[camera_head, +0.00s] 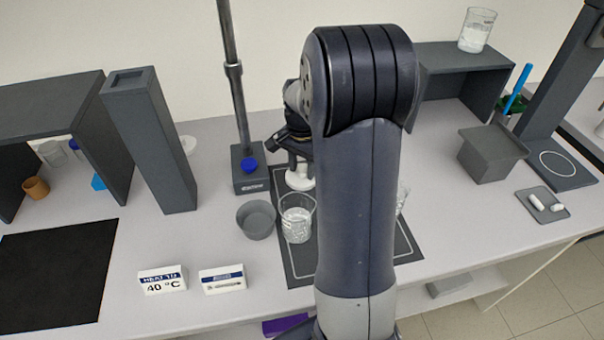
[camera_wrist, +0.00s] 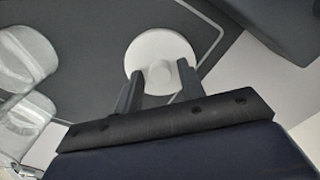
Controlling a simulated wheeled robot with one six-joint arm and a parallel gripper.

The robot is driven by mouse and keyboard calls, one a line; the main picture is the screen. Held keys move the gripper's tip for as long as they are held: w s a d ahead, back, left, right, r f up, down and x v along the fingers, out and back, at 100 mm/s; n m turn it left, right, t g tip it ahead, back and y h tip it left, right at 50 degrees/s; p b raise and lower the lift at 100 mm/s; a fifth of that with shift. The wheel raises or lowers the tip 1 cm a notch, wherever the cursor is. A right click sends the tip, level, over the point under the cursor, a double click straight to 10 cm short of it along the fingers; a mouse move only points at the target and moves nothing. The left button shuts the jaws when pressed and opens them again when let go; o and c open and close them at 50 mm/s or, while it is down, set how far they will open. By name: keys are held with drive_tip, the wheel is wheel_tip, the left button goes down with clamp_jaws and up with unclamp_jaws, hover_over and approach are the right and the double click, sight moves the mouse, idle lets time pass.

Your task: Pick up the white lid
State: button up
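The white lid (camera_wrist: 150,50) is a round disc with a raised knob, lying on a dark mat in the wrist view. In the head view the lid (camera_head: 299,183) shows partly below my gripper (camera_head: 298,163), near the mat's back edge. In the wrist view my gripper (camera_wrist: 159,75) is open, with one finger on each side of the knob. Small gaps show between the knob and the fingers. My arm hides part of the mat in the head view.
A glass beaker (camera_head: 297,224) and a grey bowl (camera_head: 256,220) stand in front of the lid. A stand with a metal rod (camera_head: 238,105) rises just left of my gripper. Two small signs (camera_head: 163,281) stand at the front left. A grey shelf (camera_head: 455,57) is behind right.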

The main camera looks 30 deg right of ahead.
clamp_jaws()
drive_tip(key=shift+r, duration=0.1)
